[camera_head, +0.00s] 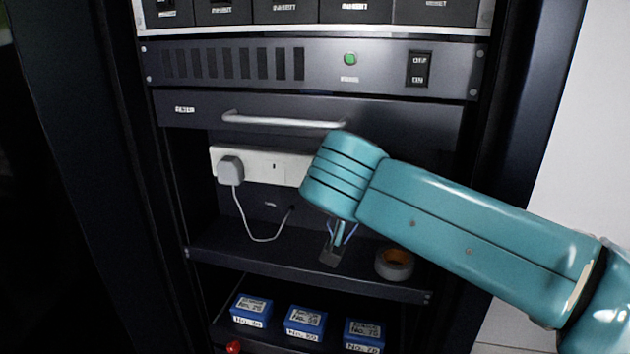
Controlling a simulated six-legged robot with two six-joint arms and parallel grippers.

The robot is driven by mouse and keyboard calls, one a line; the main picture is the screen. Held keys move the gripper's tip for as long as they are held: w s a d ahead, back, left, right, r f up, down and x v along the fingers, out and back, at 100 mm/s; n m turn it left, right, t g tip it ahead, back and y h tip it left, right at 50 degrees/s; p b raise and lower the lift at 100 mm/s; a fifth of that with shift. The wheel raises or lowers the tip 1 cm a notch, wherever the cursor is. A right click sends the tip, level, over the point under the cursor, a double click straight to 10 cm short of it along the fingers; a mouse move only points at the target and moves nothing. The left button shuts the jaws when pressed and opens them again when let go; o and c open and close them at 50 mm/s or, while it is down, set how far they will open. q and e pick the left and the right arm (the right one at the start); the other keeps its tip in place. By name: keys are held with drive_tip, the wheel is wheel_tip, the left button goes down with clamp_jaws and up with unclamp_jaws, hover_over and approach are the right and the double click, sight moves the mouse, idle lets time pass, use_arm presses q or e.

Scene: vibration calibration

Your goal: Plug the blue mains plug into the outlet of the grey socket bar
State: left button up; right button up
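The pale grey socket bar (261,166) runs across the back of the rack bay, below the drawer with the handle. A grey-white plug (230,170) sits at its left end, with a pale cable hanging down. A bare stretch with a small dark slot shows to its right. My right arm crosses in from the right and covers the bar's right part. My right gripper (332,250) points down below the wrist, just above the shelf; its fingers are too small and dark to read. A thin blue cable (351,233) shows beside it. No blue plug can be made out. My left gripper is out of view.
A tape roll (395,264) lies on the dark shelf (240,252), right of the gripper. Several blue boxes (305,321) stand on a lower level. Above are a drawer handle (283,121), a green button (350,59) and a switch (419,69). The shelf's left part is clear.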

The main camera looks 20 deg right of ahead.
drive_tip(key=shift+w+d+b, duration=0.5)
drive_tip(key=shift+w+b, duration=0.25)
drive_tip(key=shift+b, duration=0.05)
idle(3.7)
drive_tip(key=shift+r, duration=0.1)
drive_tip(key=o, duration=1.1)
drive_tip(key=shift+v, duration=2.45)
